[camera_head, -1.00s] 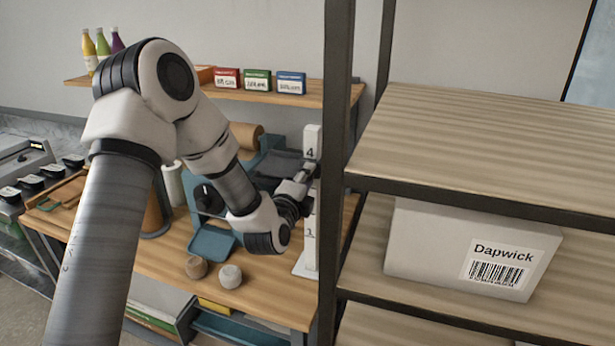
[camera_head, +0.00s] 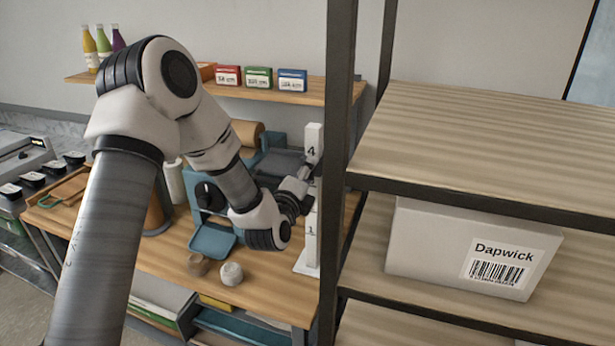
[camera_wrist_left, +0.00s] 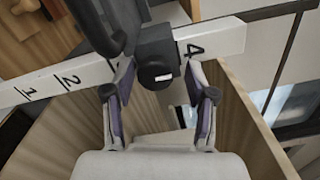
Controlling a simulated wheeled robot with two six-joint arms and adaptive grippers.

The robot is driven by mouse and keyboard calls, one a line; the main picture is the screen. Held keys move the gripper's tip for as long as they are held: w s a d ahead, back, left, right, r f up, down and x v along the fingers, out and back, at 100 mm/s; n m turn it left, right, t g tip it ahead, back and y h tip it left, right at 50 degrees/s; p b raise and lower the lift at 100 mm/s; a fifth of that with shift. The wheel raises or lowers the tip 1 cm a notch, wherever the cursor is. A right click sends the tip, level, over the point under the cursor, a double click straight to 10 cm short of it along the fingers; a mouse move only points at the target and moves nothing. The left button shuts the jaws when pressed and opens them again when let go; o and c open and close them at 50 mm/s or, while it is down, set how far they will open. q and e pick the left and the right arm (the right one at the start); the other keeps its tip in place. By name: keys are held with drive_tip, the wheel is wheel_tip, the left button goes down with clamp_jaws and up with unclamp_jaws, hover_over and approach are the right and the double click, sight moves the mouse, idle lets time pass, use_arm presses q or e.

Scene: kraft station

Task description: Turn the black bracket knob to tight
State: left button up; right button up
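The white numbered post (camera_head: 314,140) stands upright at the right end of the workbench, with 4 near its top and 1 near its foot. It crosses the left wrist view (camera_wrist_left: 215,38). There the black bracket knob (camera_wrist_left: 157,66) sits on the post between the 2 and the 4. My left gripper (camera_wrist_left: 161,85) is open, its two fingers on either side of the knob with gaps visible; contact cannot be made out. In the head view my left gripper (camera_head: 306,176) is at the post, and the knob cannot be made out. My right gripper is out of view.
A dark shelf upright (camera_head: 338,120) stands close to the right of the post. The shelving holds a Dapwick box (camera_head: 430,250). A blue machine (camera_head: 212,240) and two small round pots (camera_head: 231,274) are on the bench (camera_head: 265,300) left of the post.

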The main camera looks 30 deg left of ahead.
use_arm(q)
drive_tip(key=shift+f, duration=0.15)
drive_tip(key=v, duration=0.7)
drive_tip(key=shift+s, duration=0.3)
drive_tip(key=shift+o, duration=0.2)
